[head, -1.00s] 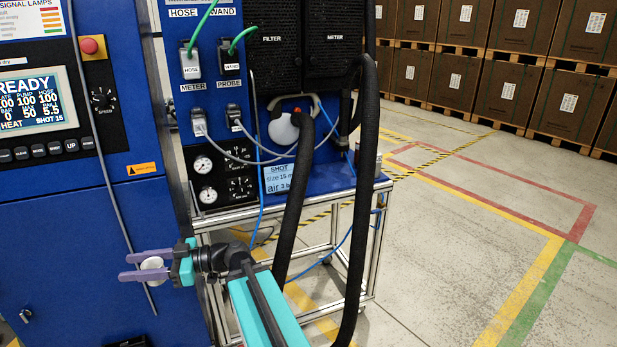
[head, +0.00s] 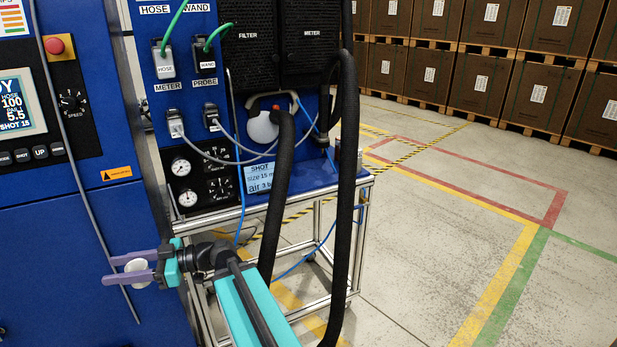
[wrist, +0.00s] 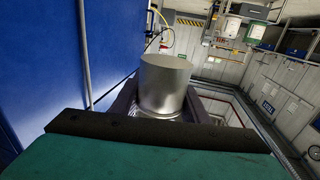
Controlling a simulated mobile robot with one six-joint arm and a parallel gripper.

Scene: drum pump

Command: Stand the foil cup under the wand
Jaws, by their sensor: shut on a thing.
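My gripper (head: 135,266) is shut on the foil cup, with its two purple fingers on either side of it. The foil cup (wrist: 166,84) is a plain silver cylinder in the middle of the wrist view, and its lower part is hidden by the gripper. In the head view only a small pale round part of the cup (head: 138,272) shows between the fingers. The gripper is in front of the blue cabinet, left of the metal frame. I cannot make out the wand itself in either view.
The blue cabinet (head: 80,230) with a display is close on the left. A metal-framed cart (head: 362,200) carries gauges, a meter and filter boxes. Thick black hoses (head: 345,180) hang beside my arm. Open floor (head: 430,250) lies to the right, with stacked brown boxes (head: 480,80) behind.

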